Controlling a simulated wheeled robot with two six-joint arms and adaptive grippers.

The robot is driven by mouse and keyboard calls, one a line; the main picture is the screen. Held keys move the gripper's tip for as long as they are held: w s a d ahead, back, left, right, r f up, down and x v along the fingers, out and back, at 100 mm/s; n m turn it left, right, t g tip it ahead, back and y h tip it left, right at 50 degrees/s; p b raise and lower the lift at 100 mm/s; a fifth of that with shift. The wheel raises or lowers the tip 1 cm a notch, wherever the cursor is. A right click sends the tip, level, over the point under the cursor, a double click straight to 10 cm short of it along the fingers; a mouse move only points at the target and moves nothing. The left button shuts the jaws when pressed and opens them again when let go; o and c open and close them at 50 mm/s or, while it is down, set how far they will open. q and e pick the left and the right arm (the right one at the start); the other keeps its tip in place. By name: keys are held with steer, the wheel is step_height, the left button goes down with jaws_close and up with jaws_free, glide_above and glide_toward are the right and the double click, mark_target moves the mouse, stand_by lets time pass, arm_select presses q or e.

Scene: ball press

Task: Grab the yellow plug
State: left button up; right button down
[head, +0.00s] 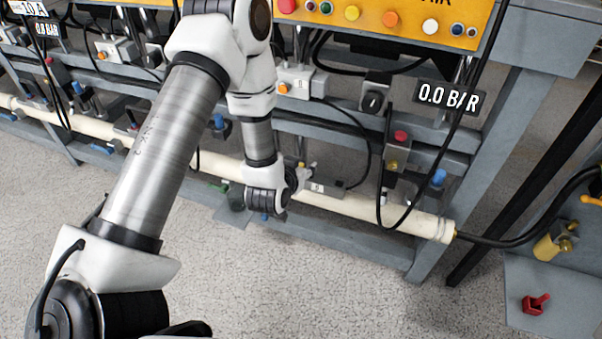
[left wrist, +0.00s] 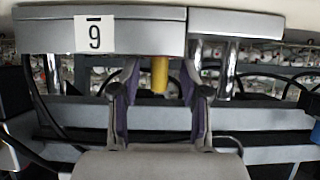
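The yellow plug (left wrist: 159,75) shows in the left wrist view as a short yellow cylinder hanging below a grey box marked 9 (left wrist: 95,34). My left gripper (left wrist: 160,72) is open, with one finger on each side of the plug in the picture. A gap shows between the plug and each finger, and I cannot tell how far ahead the plug is. In the head view my left arm reaches down to the bench's lower pipe, and its fingers are mostly hidden by the wrist. My right gripper is not in view.
A cream pipe (head: 375,210) runs along the low grey frame, with boxes and black cables around it. A 0.0 BAR display (head: 447,97) hangs at right. A yellow cylindrical fitting (head: 549,247) and a red part (head: 535,304) are at lower right. The carpet in front is clear.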

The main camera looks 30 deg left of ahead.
arm_select(q)
jaws_close()
